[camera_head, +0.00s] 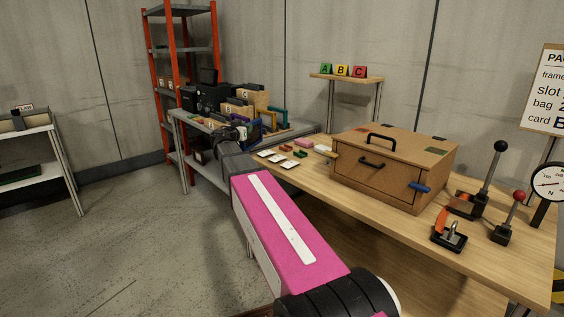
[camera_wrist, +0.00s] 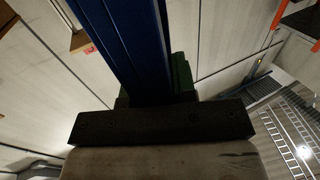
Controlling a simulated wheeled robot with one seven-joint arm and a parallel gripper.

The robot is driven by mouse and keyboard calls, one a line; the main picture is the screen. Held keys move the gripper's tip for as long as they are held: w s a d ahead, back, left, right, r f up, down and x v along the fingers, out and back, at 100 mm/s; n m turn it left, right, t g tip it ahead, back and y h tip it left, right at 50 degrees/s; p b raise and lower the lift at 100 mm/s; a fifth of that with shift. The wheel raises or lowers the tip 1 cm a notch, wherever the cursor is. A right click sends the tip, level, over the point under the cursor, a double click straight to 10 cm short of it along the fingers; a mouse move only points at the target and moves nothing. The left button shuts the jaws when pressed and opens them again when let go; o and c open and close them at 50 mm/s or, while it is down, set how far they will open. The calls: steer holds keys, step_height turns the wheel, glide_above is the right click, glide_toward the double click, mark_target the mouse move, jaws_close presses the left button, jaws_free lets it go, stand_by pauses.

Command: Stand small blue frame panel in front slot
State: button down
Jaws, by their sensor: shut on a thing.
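My gripper (camera_head: 238,139) is at the end of my outstretched pink arm, beside the shelf table with the coloured frame panels. In the wrist view my gripper (camera_wrist: 150,104) is shut on a blue frame panel (camera_wrist: 122,45), which runs up and away from the dark jaw. A green piece (camera_wrist: 181,76) shows just right of the blue panel; I cannot tell what it belongs to. In the head view blue, yellow and green frame panels (camera_head: 267,120) stand close together just beyond the gripper. The held panel's lower edge and the front slot cannot be made out.
A wooden box (camera_head: 395,165) with black handles stands on the workbench (camera_head: 410,228). White cards and small blocks lie at its left end, levers and a gauge (camera_head: 547,182) at its right. An orange shelf rack (camera_head: 166,75) stands behind.

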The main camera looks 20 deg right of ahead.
step_height(320, 180, up, 4)
steer(key=s+d+m+g+h, duration=0.2)
steer(key=d+m+g+h, duration=0.15)
steer(key=m+g, duration=0.2)
steer(key=w+d+f, duration=0.3)
steer(key=d+f, duration=0.7)
steer(key=shift+w+d+f+n, duration=0.2)
steer(key=shift+w+f+n, duration=0.05)
steer(key=shift+n, duration=0.2)
steer(key=shift+g, duration=0.25)
steer(key=c, duration=0.9)
jaws_free()
steer(key=shift+f, duration=0.1)
